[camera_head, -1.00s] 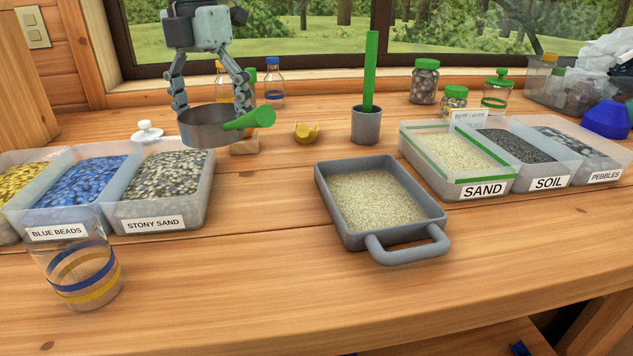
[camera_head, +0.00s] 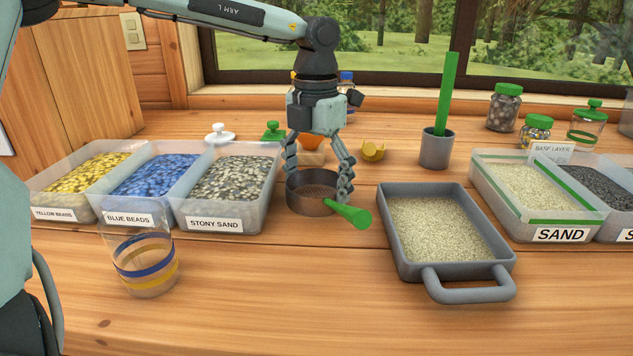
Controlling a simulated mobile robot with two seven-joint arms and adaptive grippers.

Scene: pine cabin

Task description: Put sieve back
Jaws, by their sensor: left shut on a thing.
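The sieve (camera_head: 308,200) is a round grey-brown pan with a mesh bottom and a green handle (camera_head: 350,214) pointing right and toward me. My left gripper (camera_head: 320,185) comes down from above and is shut on the sieve, its fingers at the pan's rim. The sieve is at or just above the table, between the stony sand bin (camera_head: 232,190) and the grey tray of sand (camera_head: 395,240). I cannot tell whether it touches the wood. My right gripper is not in view.
Bins of blue beads (camera_head: 155,182) and yellow beads (camera_head: 85,182) stand left. A banded glass (camera_head: 145,262) stands in front. A grey cup (camera_head: 436,150) holds a green stick.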

